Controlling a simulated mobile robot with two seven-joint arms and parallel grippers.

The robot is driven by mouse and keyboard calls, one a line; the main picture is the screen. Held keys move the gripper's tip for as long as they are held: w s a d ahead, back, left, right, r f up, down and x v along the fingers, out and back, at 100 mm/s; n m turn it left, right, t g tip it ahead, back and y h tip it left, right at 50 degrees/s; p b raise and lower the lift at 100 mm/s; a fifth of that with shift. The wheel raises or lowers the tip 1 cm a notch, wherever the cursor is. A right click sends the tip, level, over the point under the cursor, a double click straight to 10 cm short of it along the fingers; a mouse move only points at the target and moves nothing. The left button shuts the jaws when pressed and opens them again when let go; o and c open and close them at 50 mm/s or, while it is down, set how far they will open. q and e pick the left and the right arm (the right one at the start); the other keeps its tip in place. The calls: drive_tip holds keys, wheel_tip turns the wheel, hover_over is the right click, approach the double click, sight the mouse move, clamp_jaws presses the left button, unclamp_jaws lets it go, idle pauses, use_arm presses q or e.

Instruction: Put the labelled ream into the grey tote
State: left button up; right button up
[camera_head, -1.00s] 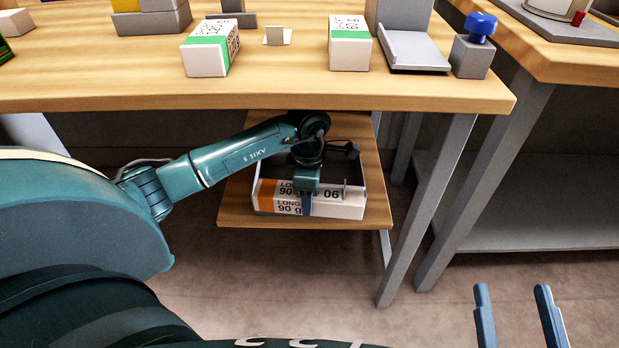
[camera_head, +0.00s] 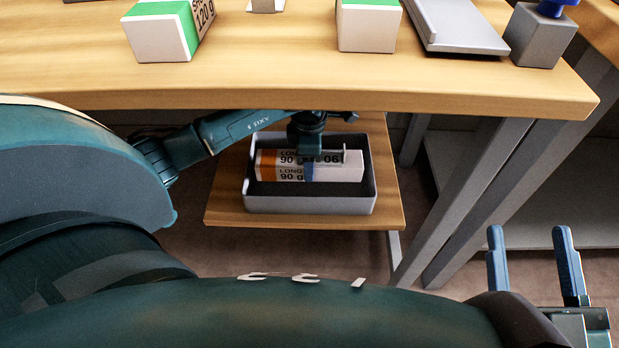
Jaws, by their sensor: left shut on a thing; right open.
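The labelled ream (camera_head: 335,170), white with an orange end and "LONG 90 g" print, is inside the walls of the grey tote (camera_head: 310,205) on the low shelf under the table. Whether it touches the tote floor I cannot tell. My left gripper (camera_head: 309,172) is shut on the ream from above, one finger showing across its near face. My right gripper (camera_head: 530,268) is open and empty at the lower right, away from the tote.
The wooden table (camera_head: 300,90) overhangs the low shelf (camera_head: 222,200). Two green-and-white reams (camera_head: 160,35) (camera_head: 368,28), a grey tray-like stand (camera_head: 455,28) and a grey block with a blue knob (camera_head: 541,38) stand on it. A table leg (camera_head: 470,200) is right of the shelf.

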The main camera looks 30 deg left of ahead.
use_arm(q)
wheel_tip(320, 180, down, 3)
drive_tip(key=shift+r+b, duration=0.1)
drive_tip(key=shift+b, duration=0.35)
wheel_tip(320, 180, down, 3)
drive_tip(key=shift+f+b, duration=0.2)
drive_tip(key=shift+b, duration=0.6)
drive_tip(key=shift+f, duration=0.15)
use_arm(e)
drive_tip(key=r+n+y, duration=0.2)
drive_tip(key=r+n+t+y, duration=0.1)
drive_tip(key=shift+w+d+r, duration=0.25)
drive_tip(key=shift+w+r, duration=0.1)
drive_tip(key=shift+r, duration=0.05)
use_arm(q)
drive_tip(key=shift+f, duration=0.1)
drive_tip(key=o, duration=1.3)
drive_tip(key=shift+o, duration=0.2)
use_arm(e)
drive_tip(key=shift+r, duration=0.1)
